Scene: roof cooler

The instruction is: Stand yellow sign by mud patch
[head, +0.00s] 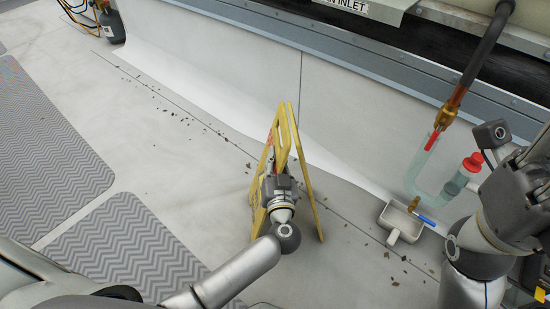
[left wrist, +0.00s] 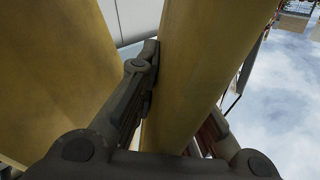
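The yellow sign (head: 300,158) is an A-frame with its legs spread, upright on or just above the pale roof floor; I cannot tell if its feet touch. My left gripper (head: 277,178) is at the sign's near panel. In the left wrist view its two fingers (left wrist: 175,105) lie on either side of a yellow panel (left wrist: 205,60) of the sign, closed on it. No clear mud patch stands out; dark crumbs (head: 160,96) and faint brownish smudges lie on the floor behind and left of the sign. My right arm is at the right edge; its fingers are hard to make out.
A white scoop-like tray (head: 393,237) lies right of the sign. Grey ridged mats (head: 130,245) lie left. The cooler wall (head: 370,110) runs behind.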

